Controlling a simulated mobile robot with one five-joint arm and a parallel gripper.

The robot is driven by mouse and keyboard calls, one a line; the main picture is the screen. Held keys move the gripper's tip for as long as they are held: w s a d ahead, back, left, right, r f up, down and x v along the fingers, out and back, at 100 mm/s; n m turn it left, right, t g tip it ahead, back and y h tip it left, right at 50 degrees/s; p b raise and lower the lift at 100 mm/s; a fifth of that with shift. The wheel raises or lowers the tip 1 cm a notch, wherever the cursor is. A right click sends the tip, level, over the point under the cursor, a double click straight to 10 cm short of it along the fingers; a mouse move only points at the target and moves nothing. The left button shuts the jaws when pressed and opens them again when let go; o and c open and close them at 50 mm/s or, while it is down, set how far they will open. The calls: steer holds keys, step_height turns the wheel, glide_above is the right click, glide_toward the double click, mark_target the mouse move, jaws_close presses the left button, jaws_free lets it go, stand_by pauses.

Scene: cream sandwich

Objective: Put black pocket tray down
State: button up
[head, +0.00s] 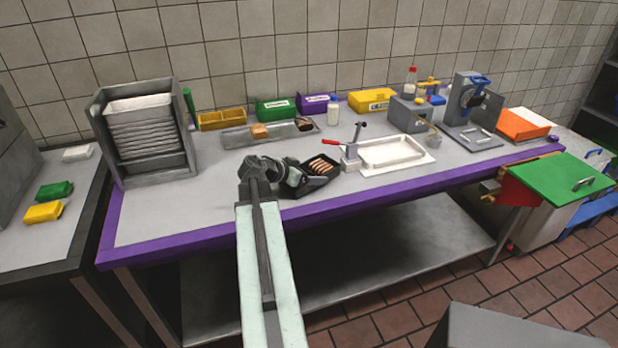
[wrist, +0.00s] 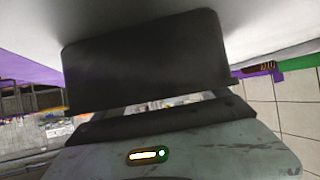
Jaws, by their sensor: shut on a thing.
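The black pocket tray (head: 318,183) is in the head view, at the front middle of the purple-edged table, with several brown pieces (head: 323,165) in it. My gripper (head: 296,178) is at its left side, shut on it. In the wrist view a large dark panel of the tray (wrist: 145,62) fills the middle, right in front of my gripper (wrist: 155,115). Whether the tray's underside touches the tabletop cannot be told. Its left end is partly hidden by my gripper.
The steel table (head: 180,215) has clear room left of my arm. A white tray with a red-handled device (head: 350,155) stands close to the right. Behind lies a long metal tray (head: 240,138) with bread pieces. A rack of stacked trays (head: 150,135) stands left.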

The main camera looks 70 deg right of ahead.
steer(key=o, duration=1.1)
steer(key=shift+o, duration=0.2)
steer(key=shift+w+a+r, duration=0.1)
steer(key=shift+a+r, duration=0.05)
steer(key=shift+r, duration=0.15)
steer(key=p+v, duration=0.5)
steer(key=v, duration=0.5)
steer(key=shift+w+a+r+p, duration=0.15)
steer(key=shift+a+r+p, duration=0.1)
steer(key=shift+a+p, duration=0.1)
steer(key=shift+w+a, duration=0.2)
steer(key=shift+a, duration=0.1)
